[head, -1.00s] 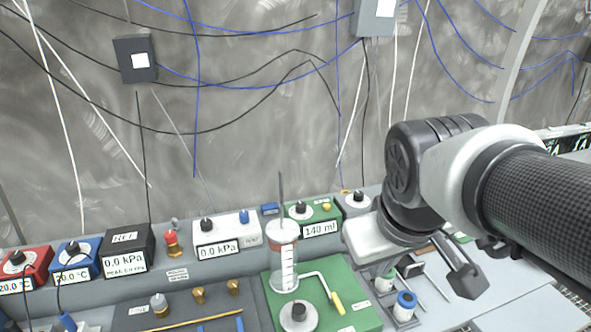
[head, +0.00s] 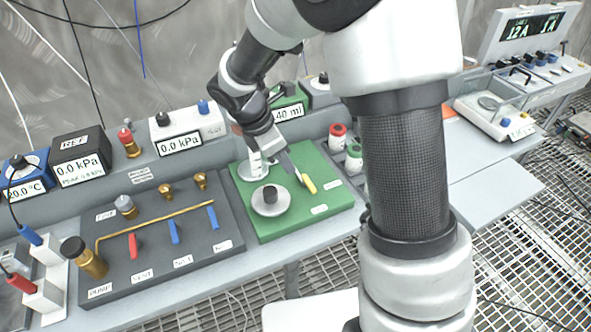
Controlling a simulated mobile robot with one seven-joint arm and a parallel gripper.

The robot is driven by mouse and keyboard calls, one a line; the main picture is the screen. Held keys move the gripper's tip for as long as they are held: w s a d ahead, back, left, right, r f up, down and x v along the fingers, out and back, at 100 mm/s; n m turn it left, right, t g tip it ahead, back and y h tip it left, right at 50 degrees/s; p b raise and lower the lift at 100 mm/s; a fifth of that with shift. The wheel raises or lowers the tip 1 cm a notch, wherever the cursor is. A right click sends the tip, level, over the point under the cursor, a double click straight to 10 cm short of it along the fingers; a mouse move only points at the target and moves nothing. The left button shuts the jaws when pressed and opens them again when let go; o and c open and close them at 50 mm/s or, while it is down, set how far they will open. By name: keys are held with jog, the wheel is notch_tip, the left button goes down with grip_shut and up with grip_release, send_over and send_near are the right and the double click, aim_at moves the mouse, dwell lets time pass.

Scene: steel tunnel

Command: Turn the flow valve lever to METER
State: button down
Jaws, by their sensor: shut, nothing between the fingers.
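The flow valve lever, with its yellow handle (head: 309,184), sits on the green board (head: 265,228) in the middle of the head view. The handle slants down and to the right. My gripper (head: 297,174) is shut and empty, pointing down right with its tips right beside the lever near the upper end of the yellow handle. I cannot tell whether they touch it. The gripper hides most of the lever's metal rod. Two small white labels, an upper one (head: 333,184) and a lower one (head: 319,209), lie right of and below the handle; their words are too small to read.
A metal disc with a dark knob (head: 270,201) lies left of the lever. A dark valve panel (head: 150,255) is on the left.

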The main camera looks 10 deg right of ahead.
aim_at(310, 188)
jog(key=shift+f, duration=0.1)
jog(key=b+x, duration=0.1)
jog(key=x, duration=0.9)
